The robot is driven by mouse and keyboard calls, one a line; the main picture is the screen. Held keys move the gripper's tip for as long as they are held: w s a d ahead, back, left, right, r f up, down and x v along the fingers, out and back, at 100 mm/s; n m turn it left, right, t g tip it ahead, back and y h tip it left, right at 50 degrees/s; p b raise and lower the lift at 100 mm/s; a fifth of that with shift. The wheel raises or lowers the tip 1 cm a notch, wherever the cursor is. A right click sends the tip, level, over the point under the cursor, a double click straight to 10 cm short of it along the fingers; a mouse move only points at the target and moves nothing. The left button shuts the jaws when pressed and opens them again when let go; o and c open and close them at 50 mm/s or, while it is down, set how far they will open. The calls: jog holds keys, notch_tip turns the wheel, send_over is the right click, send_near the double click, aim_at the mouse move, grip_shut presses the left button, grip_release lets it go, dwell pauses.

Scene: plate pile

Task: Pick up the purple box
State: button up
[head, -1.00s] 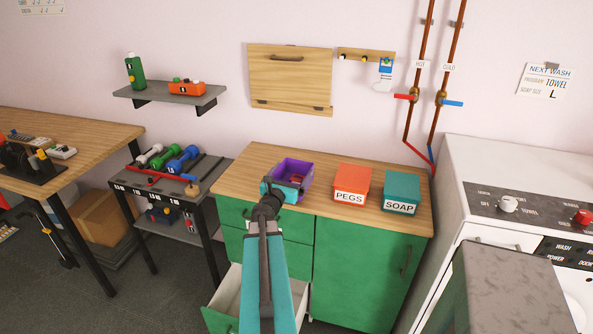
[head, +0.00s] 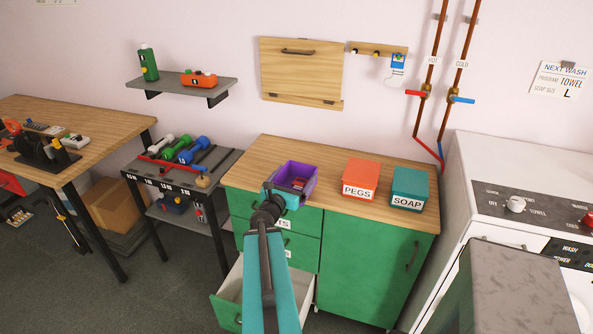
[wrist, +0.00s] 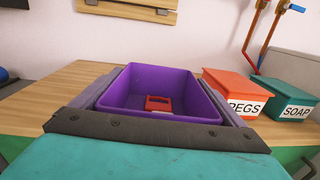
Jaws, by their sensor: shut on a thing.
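The purple box (head: 295,176) is an open-topped bin at the front left of the wooden counter (head: 245,160). My gripper (head: 284,190) is shut on the purple box, with its two fingers along the box's left and right sides. In the wrist view the purple box (wrist: 180,78) fills the space between the fingers of my gripper (wrist: 160,98). A small red object (wrist: 158,103) lies inside the box. I cannot clearly tell whether the box's base touches the counter.
An orange PEGS box (head: 360,179) and a teal SOAP box (head: 409,188) stand to the right on the counter. An open drawer (head: 228,299) juts out below. A white washer (head: 490,150) stands at the right. A dumbbell rack (head: 180,160) stands at the left.

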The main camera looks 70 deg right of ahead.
jog(key=shift+a+r+p, duration=0.3)
jog(key=shift+a+p, duration=0.6)
jog(key=shift+p, duration=1.15)
jog(key=shift+a+f+p, duration=0.15)
jog(key=shift+a+p, duration=0.55)
jog(key=shift+p, duration=0.2)
jog(key=shift+a+f+p, duration=0.1)
jog(key=shift+a+p, duration=0.6)
jog(key=shift+p, duration=0.15)
